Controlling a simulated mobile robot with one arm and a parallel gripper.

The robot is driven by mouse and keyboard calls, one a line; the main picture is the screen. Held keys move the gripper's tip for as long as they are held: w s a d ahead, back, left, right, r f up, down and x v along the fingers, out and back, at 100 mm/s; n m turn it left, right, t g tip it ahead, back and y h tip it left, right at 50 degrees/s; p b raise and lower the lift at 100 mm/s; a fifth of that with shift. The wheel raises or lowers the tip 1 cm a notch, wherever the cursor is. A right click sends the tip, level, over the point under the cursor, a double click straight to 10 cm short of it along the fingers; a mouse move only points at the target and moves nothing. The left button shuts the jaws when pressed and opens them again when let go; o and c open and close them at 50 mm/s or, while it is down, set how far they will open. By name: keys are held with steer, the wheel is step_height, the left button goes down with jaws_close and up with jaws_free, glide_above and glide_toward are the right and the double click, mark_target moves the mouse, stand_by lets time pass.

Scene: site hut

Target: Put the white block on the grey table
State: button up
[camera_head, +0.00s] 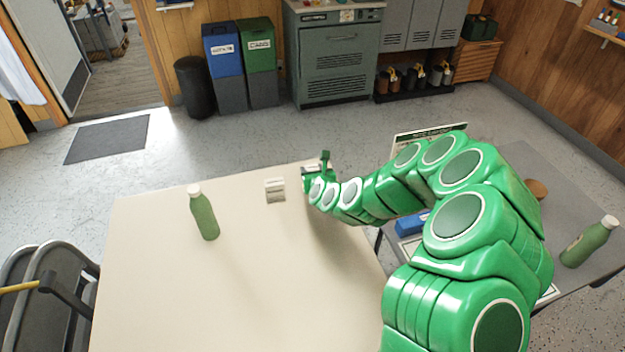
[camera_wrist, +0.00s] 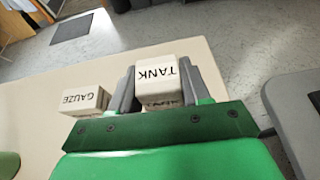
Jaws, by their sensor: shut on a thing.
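My gripper (camera_head: 318,172) is shut on a white block marked TANK (camera_wrist: 157,78), which sits between its fingers (camera_wrist: 156,90) in the wrist view. In the head view the gripper mostly hides this block. The gripper is over the far right part of the cream table (camera_head: 265,290). A second white block, marked GAUZE (camera_wrist: 84,101), stands on the cream table left of the gripper; it also shows in the head view (camera_head: 275,190). The grey table (camera_head: 575,180) is at the right, partly hidden behind my arm; its edge shows in the wrist view (camera_wrist: 290,105).
A green bottle (camera_head: 204,215) stands on the cream table. The grey table bears another green bottle (camera_head: 588,243), a blue object (camera_head: 410,222), a brown round thing (camera_head: 537,188) and an upright sign (camera_head: 428,133). A gap separates the tables.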

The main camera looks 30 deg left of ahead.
steer(key=shift+r, duration=0.8)
